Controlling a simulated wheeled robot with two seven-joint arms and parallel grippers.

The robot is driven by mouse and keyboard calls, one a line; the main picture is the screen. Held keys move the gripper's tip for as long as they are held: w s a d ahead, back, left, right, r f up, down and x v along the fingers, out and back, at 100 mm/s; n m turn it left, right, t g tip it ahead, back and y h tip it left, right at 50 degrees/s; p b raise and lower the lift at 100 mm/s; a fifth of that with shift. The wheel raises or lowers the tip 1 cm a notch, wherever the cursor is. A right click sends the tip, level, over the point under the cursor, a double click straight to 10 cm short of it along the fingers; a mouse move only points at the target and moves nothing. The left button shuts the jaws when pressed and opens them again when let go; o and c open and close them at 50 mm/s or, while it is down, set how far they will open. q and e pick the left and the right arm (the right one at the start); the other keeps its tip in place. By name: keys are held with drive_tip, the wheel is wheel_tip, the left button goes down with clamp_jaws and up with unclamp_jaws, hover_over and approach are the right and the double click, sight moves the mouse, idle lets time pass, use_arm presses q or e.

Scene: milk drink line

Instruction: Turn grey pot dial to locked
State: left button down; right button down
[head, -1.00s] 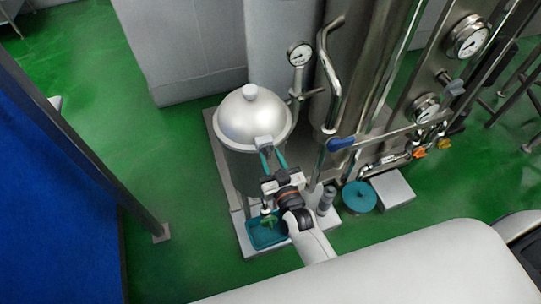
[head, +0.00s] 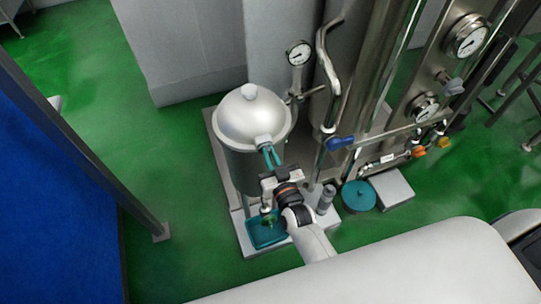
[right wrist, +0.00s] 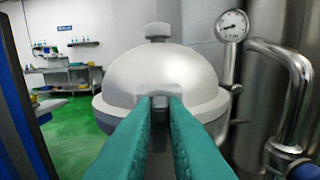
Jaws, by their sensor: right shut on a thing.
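The grey pot (head: 240,165) stands on a pale base plate and has a domed silver lid (head: 252,118) with a round knob on top. A small grey dial (head: 263,140) sits at the front of the lid's rim. My right gripper (head: 270,154) reaches it from the front, its teal fingers shut on the dial. In the right wrist view the two fingers (right wrist: 160,104) come together at the dial (right wrist: 159,101), which shows as a small grey piece between their tips; the fingers hide most of it. My left gripper is not in view.
A pressure gauge (head: 299,54) and steel pipes stand just right of the pot. A blue-handled valve (head: 341,143) is further right. A teal tray (head: 266,233) lies below my right wrist, and a teal round lid (head: 358,196) lies to the right. Green floor is clear at left.

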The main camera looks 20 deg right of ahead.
drive_tip(key=shift+d+f+m+b, duration=0.25)
drive_tip(key=shift+m+b, duration=0.1)
drive_tip(key=shift+m, duration=2.5)
drive_tip(key=shift+d+f+m+b, duration=0.2)
drive_tip(key=shift+m+b, duration=0.15)
drive_tip(key=shift+m, duration=2.55)
drive_tip(key=shift+d+f+m+b, duration=0.15)
drive_tip(key=shift+f+m+b, duration=0.15)
drive_tip(key=shift+m, duration=2.55)
drive_tip(key=c, duration=1.5)
unclamp_jaws()
drive_tip(key=shift+r, duration=0.1)
drive_tip(key=shift+o, duration=0.2)
drive_tip(key=s+b, duration=0.2)
drive_tip(key=s, duration=1)
drive_tip(key=shift+d, duration=0.2)
